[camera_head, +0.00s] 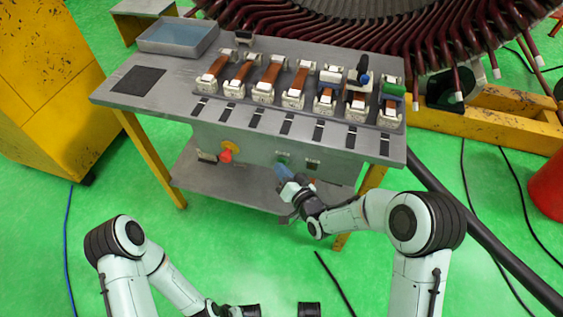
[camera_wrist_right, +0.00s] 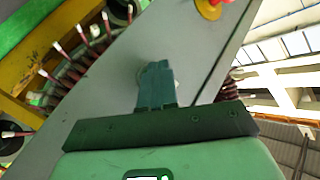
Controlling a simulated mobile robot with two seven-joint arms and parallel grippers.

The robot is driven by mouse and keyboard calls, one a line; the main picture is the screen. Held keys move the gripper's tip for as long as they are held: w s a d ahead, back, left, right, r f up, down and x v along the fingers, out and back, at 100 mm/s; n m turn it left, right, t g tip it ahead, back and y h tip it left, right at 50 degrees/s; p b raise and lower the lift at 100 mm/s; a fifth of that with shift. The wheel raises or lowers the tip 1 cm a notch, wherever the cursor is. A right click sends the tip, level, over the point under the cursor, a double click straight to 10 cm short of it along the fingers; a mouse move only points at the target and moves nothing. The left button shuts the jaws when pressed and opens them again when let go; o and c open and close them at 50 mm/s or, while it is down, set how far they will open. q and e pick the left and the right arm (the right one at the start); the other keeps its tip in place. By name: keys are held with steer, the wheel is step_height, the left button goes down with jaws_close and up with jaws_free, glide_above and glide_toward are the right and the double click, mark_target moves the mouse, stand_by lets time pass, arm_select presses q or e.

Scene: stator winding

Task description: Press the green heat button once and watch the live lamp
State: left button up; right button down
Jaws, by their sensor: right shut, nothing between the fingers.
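The green heat button (camera_head: 283,157) is on the grey front panel (camera_head: 255,150) under the table top, small in the head view. My right gripper (camera_head: 282,171) is shut and empty, its tips at the panel right by the button. In the right wrist view the shut fingers (camera_wrist_right: 156,84) point at the panel (camera_wrist_right: 110,85) and cover the button; only a pale round rim shows beside them. I cannot tell whether the tips touch the button. I cannot make out a lit live lamp. My left arm is low at the left; its gripper does not show clearly.
A red knob on a yellow plate (camera_head: 227,155) is on the panel to the left. A large copper-wound stator (camera_head: 430,25) stands behind.

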stand_by(0.4)
steer(key=shift+s+a, duration=0.2)
steer(key=shift+s, duration=0.5)
steer(key=shift+s+a+b, duration=0.25)
steer(key=shift+s+b, duration=0.05)
steer(key=shift+s, duration=0.5)
steer(key=shift+s+a+b, duration=0.25)
steer(key=shift+s+a, duration=0.05)
steer(key=shift+s, duration=0.5)
steer(key=shift+s+a+b, duration=0.25)
steer(key=shift+s+b, duration=0.05)
steer(key=shift+s, duration=0.5)
steer(key=shift+f, duration=0.1)
